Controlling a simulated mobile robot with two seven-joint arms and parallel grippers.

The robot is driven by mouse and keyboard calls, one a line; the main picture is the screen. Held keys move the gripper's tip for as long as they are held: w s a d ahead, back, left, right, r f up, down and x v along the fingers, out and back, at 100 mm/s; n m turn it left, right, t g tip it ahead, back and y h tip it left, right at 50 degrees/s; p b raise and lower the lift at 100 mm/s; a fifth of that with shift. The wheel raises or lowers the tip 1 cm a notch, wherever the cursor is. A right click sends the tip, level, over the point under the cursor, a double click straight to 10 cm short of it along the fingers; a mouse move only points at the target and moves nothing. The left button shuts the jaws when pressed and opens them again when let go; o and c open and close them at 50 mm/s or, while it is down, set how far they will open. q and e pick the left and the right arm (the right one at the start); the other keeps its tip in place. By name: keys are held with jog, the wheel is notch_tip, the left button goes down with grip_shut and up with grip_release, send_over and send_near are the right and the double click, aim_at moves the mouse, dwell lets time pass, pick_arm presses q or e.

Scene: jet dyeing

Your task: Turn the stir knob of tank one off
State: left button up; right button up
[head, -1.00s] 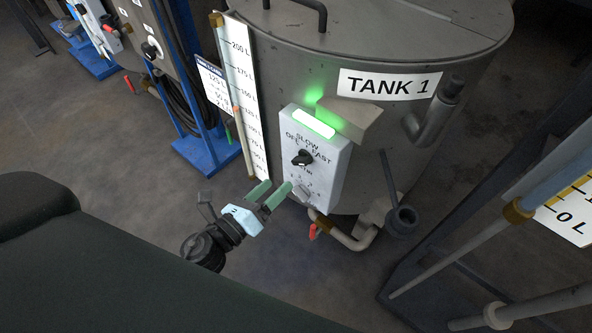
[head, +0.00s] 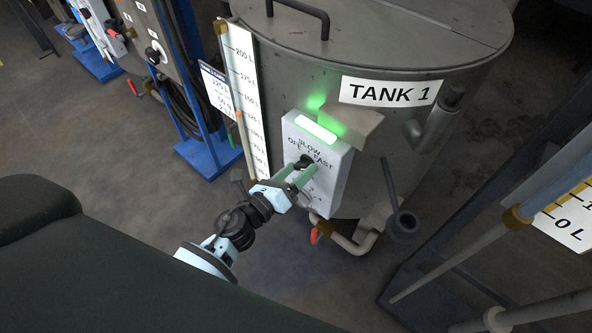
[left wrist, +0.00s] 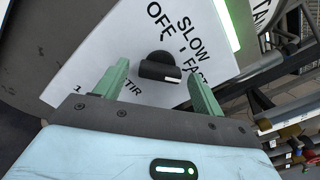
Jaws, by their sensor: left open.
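The stir knob (head: 303,162) is a black rotary knob on the white control box of tank one (head: 337,182). In the left wrist view the knob (left wrist: 160,67) sits among the labels OFF, SLOW and FAST, and the white mark at its end lies on the FAST side. My left gripper (head: 297,175) is open in front of the box. Its two green fingers (left wrist: 157,74) stand either side of the knob in the left wrist view, with a gap on each side. Finger contact with the knob cannot be told. My right gripper is not in view.
A second, lower dial is partly hidden by my gripper. A drain pipe with a red handle (head: 314,237) is below. A black lever (head: 391,185) stands to the right.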

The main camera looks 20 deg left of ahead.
pick_arm(q)
jog(key=shift+c, duration=0.4)
jog(key=c, duration=0.9)
